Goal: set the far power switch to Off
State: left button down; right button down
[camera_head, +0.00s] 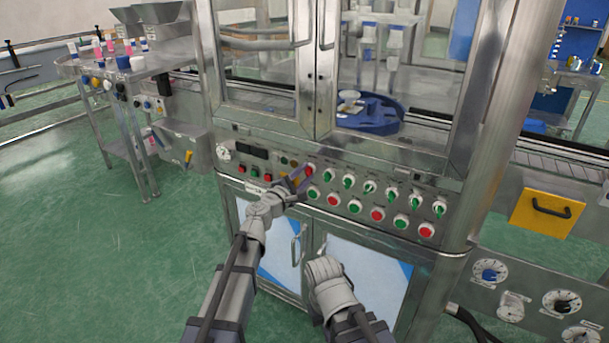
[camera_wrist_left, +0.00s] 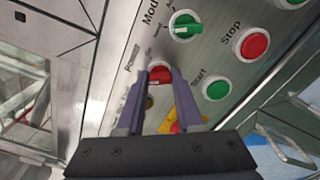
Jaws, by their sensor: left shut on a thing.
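The power switch (camera_wrist_left: 160,75) is a red rotary knob on a pale base, beside a label that seems to read "Power" in the left wrist view. In the head view its red knob (camera_head: 310,169) sits at the left end of the upper row of green selectors. My left gripper (camera_head: 301,180) reaches the panel there; in the left wrist view its two purple fingers (camera_wrist_left: 161,80) are closed on either side of the red knob. The fingers partly cover the knob, and its exact setting is hard to read. My right arm shows below the panel, without its fingers.
A green selector (camera_wrist_left: 185,25), a red Stop button (camera_wrist_left: 254,44) and a green Start button (camera_wrist_left: 217,88) are close by. Cabinet doors with handles (camera_head: 296,244) are under the panel.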

pick_arm(q)
jog(key=c, duration=0.6)
grip_release()
jog(key=shift+o, duration=0.2)
jog(key=v, duration=0.7)
jog(key=shift+s+a, duration=0.2)
jog(key=shift+s, duration=0.15)
